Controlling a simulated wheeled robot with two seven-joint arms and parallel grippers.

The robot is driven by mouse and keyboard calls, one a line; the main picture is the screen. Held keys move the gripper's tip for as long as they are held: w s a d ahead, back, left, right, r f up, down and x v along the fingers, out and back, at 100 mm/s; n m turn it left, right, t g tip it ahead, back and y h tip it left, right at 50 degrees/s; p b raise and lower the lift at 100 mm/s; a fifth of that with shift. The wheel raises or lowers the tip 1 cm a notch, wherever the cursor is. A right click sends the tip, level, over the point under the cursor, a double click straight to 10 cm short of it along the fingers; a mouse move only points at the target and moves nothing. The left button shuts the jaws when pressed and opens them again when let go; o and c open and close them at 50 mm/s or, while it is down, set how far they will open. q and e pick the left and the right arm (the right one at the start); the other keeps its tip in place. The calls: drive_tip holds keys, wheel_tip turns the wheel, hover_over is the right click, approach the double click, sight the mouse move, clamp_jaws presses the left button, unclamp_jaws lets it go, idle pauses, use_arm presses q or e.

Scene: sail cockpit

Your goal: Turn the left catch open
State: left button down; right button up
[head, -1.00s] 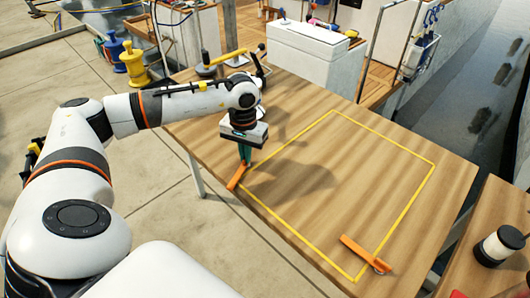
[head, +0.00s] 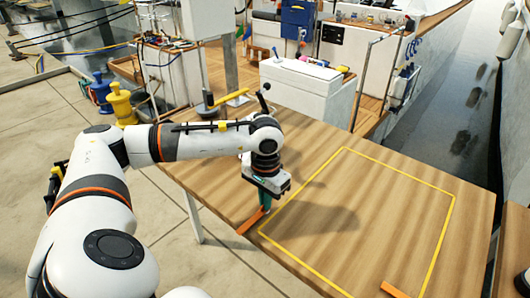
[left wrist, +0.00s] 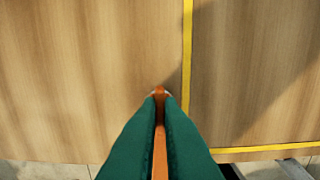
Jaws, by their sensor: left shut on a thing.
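The left catch (head: 250,222) is an orange bar on the wooden table, at the near left corner of the yellow outline. My left gripper (head: 265,205) points down at the catch's far end, with its green fingers low over the table. In the left wrist view, the two green fingers (left wrist: 160,100) are shut on the orange catch (left wrist: 160,152), which runs between them towards the table edge. The gripper partly hides the catch. A second orange catch (head: 394,290) is cut off at the bottom of the head view. My right gripper is not in view.
The yellow outline (head: 398,166) encloses bare wooden table top (head: 350,230). A white box (head: 308,88) stands beyond the table. A yellow-handled item (head: 228,99) is close behind my left arm. Yellow and blue bollards stand on the paving at left.

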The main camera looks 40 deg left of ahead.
use_arm(q)
drive_tip(key=shift+r, duration=0.1)
drive_tip(key=c, duration=1.6)
unclamp_jaws()
wheel_tip(320, 180, up, 12)
drive_tip(key=shift+f, duration=0.1)
